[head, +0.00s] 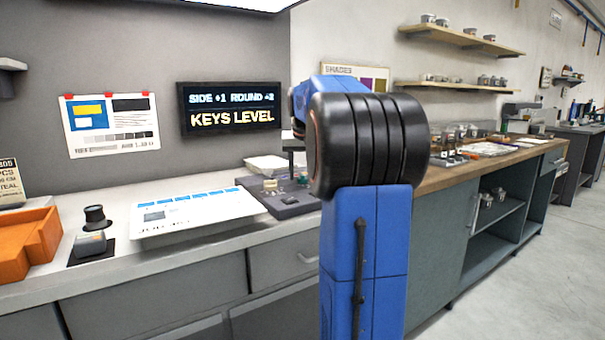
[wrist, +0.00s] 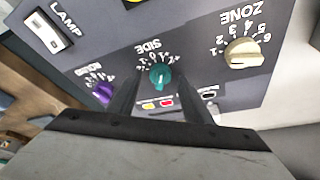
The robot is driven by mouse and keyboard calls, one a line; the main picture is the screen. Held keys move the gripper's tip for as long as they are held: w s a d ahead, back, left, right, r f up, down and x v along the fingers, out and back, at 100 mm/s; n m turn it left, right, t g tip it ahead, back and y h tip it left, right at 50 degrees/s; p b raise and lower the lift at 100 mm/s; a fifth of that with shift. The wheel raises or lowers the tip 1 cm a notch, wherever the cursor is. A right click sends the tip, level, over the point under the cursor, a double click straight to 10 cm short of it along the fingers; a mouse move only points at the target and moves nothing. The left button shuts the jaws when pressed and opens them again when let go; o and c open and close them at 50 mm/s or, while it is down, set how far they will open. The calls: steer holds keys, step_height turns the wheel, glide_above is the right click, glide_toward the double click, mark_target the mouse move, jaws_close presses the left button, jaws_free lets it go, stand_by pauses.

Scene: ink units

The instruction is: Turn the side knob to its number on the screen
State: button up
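The screen (head: 230,108) on the grey wall in the head view reads "SIDE +1 ROUND +2" above "KEYS LEVEL"; the small top digits are slightly blurred. In the wrist view the teal side knob (wrist: 160,75) sits on a dark panel under an upside-down SIDE label, with small numbers around it. A pale mark shows on its face, but I cannot tell which number it points to. My gripper (wrist: 162,92) is open, its two dark fingers apart on either side below the knob, nothing between them. In the head view my blue arm hides the gripper.
A purple knob (wrist: 104,92) is left of the side knob and a cream ZONE knob (wrist: 243,53) right. A LAMP switch (wrist: 44,33) is at the upper left. Small coloured keys (wrist: 150,103) lie between the fingers' line. An orange tray (head: 28,245) stands on the bench.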

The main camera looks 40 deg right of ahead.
steer(key=shift+r, duration=0.1)
steer(key=v, duration=1.7)
steer(key=shift+s, duration=0.2)
